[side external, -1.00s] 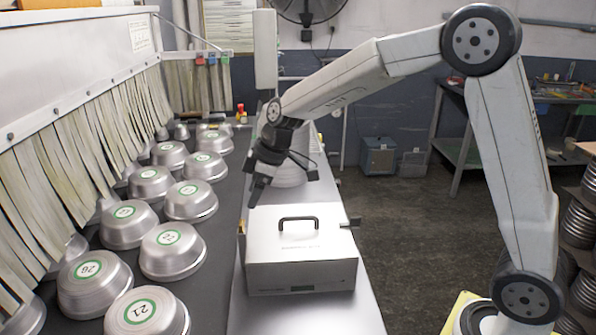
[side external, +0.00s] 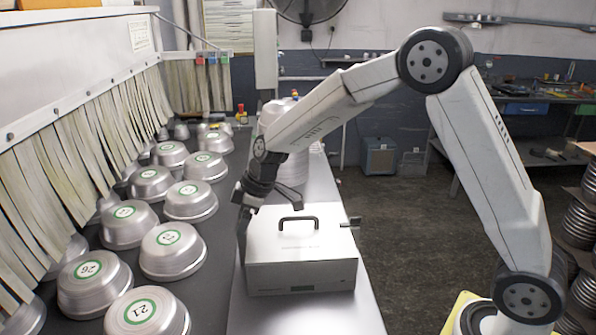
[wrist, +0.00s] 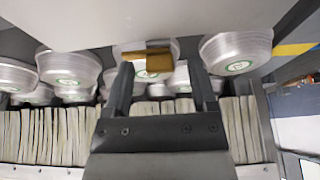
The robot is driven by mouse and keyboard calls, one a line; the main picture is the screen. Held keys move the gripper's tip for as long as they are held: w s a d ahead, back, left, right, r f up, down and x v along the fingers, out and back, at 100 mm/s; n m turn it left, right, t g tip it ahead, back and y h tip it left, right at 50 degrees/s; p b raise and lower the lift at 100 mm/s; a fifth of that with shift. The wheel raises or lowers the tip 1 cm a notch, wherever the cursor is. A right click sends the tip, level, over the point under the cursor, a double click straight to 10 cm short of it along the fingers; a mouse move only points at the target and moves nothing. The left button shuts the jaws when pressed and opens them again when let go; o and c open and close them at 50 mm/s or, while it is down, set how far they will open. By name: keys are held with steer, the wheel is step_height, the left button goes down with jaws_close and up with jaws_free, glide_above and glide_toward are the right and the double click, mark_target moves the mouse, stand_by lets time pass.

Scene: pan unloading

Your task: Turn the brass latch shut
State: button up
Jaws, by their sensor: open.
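The brass latch (wrist: 154,63) shows in the wrist view as a gold-coloured piece against the pale edge of the metal box. My gripper (wrist: 160,74) is open, with one dark finger on each side of the latch; I cannot tell whether either touches it. In the side view, my gripper (side external: 243,236) points down at the left side of the box (side external: 300,272), and the latch is hidden behind it. The box is closed, with a black handle (side external: 298,219) on its lid. A small dark fitting (side external: 352,222) sticks out at its right side.
Upturned metal pans (side external: 172,250) with green-ringed labels fill the dark conveyor (side external: 208,280) left of the box. Pale strip curtains (side external: 90,140) hang beyond them. A stack of pans (side external: 290,170) stands behind the box on the metal counter (side external: 330,312).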

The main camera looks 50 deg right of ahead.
jaws_close()
steer(key=shift+m, duration=0.6)
steer(key=shift+s+a+m+t+h, duration=0.1)
steer(key=shift+m+t+h, duration=0.45)
steer(key=shift+m, duration=1.05)
steer(key=shift+a+m+h, duration=0.15)
steer(key=shift+m+h, duration=1)
steer(key=shift+m, duration=1.25)
steer(key=shift+a+m+h, duration=0.15)
steer(key=shift+m+h, duration=0.65)
steer(key=shift+m, duration=1.4)
steer(key=shift+a+m+g+h, duration=0.1)
steer(key=shift+m+g+h, duration=0.2)
steer(key=shift+m, duration=0.75)
steer(key=shift+m+g+h, duration=0.15)
steer(key=shift+m+h, duration=0.25)
steer(key=shift+m, duration=0.65)
